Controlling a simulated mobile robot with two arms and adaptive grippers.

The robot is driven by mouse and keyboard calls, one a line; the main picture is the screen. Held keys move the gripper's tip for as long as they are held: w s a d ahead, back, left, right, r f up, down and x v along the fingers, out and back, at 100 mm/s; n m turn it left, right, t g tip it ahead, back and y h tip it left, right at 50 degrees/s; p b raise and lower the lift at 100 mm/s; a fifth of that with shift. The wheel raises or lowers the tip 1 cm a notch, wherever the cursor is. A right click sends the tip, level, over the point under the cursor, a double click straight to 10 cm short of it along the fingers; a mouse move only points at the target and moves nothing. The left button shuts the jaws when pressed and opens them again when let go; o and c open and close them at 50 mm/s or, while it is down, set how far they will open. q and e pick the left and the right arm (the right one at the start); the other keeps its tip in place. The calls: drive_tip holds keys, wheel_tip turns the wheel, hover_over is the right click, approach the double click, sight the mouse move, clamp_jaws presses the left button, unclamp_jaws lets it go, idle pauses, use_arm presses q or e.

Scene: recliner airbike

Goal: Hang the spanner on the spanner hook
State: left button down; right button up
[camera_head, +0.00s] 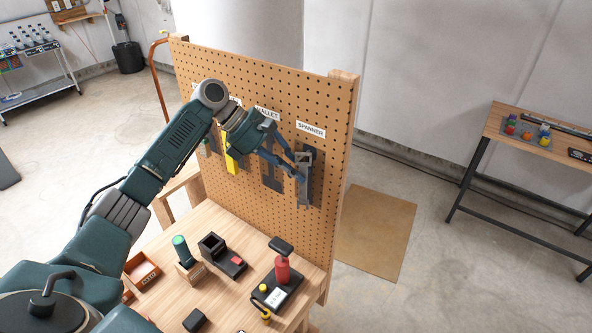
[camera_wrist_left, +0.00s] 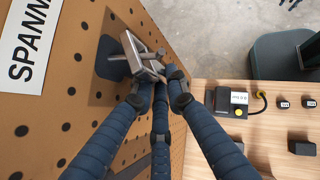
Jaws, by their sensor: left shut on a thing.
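The grey metal spanner (camera_head: 304,196) hangs down in front of the pegboard, over a dark spanner-shaped patch (camera_head: 317,178) under the "SPANNER" label (camera_head: 311,129). My left gripper (camera_head: 298,172) is shut on the spanner just below its squarish head. In the left wrist view, the blue fingers of this gripper (camera_wrist_left: 164,84) close around the spanner (camera_wrist_left: 150,72), close to the board. A silvery bar (camera_wrist_left: 131,54) shows by the spanner head, probably the spanner hook; I cannot tell whether the head is around it or only beside it. My right gripper is out of view.
The pegboard (camera_head: 335,120) stands at the back of the wooden workbench (camera_head: 222,290). A mallet-shaped dark patch (camera_head: 270,176) and a yellow item (camera_head: 232,163) are left of the spanner. A red-handled device (camera_head: 282,270) and several small items stand on the bench below.

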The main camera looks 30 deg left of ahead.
use_arm(q)
drive_tip(key=c, duration=1.7)
unclamp_jaws()
drive_tip(key=shift+o, duration=0.2)
drive_tip(key=v, duration=1.2)
drive_tip(key=shift+s, duration=0.15)
